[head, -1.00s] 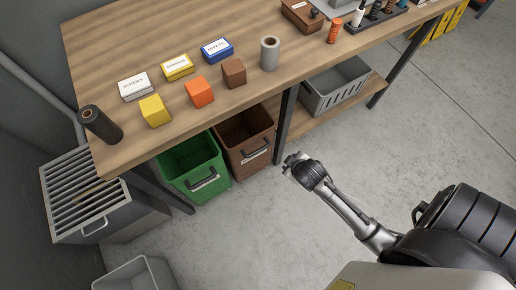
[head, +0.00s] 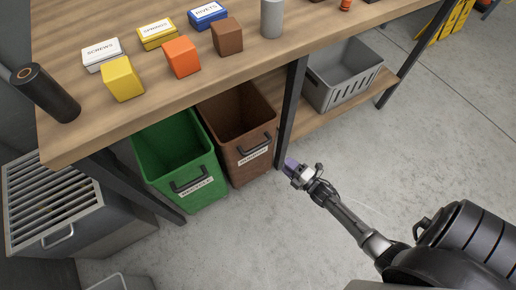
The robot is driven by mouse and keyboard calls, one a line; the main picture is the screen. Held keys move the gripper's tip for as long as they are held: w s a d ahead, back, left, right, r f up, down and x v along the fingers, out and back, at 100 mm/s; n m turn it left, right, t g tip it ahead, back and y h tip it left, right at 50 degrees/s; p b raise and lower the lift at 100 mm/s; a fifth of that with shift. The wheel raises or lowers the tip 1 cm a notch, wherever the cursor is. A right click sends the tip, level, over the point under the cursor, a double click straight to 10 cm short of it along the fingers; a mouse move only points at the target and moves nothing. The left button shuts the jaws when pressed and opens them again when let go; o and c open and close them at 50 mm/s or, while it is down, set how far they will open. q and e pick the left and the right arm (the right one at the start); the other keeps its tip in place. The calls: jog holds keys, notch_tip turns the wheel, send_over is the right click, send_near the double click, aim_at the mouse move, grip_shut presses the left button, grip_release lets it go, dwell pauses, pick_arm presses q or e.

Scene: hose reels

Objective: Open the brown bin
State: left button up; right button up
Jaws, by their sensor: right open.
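The brown bin (head: 240,124) stands under the workbench, between the green bin and a dark table leg. It has a dark handle and a white label on its front, and its top shows as an open cavity, partly under the bench edge. My right gripper (head: 292,166) is open, to the right of the brown bin's front and apart from its handle, near the foot of the table leg. I see nothing held in it. My left gripper is not in view.
A green bin (head: 181,165) stands left of the brown one. A grey crate (head: 343,80) sits on the low shelf. A slatted metal box (head: 70,228) is at the left. Floor in front is clear.

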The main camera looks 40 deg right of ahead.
aim_at(258, 146)
jog(key=w+a+r+n+y+b, duration=0.1)
jog(key=w, duration=0.3)
jog(key=w+a+r+n+t+y+b, duration=0.1)
jog(key=w+a+r+b, duration=0.1)
jog(key=w, duration=0.2)
jog(key=w+a+r+n+b, duration=0.1)
jog(key=w, duration=0.3)
jog(key=shift+a+r+n+y+b, duration=0.3)
jog(key=shift+a+n+y+b, duration=0.1)
jog(key=shift+w, duration=0.1)
jog(key=shift+c, duration=0.2)
jog(key=c, duration=0.7)
grip_shut()
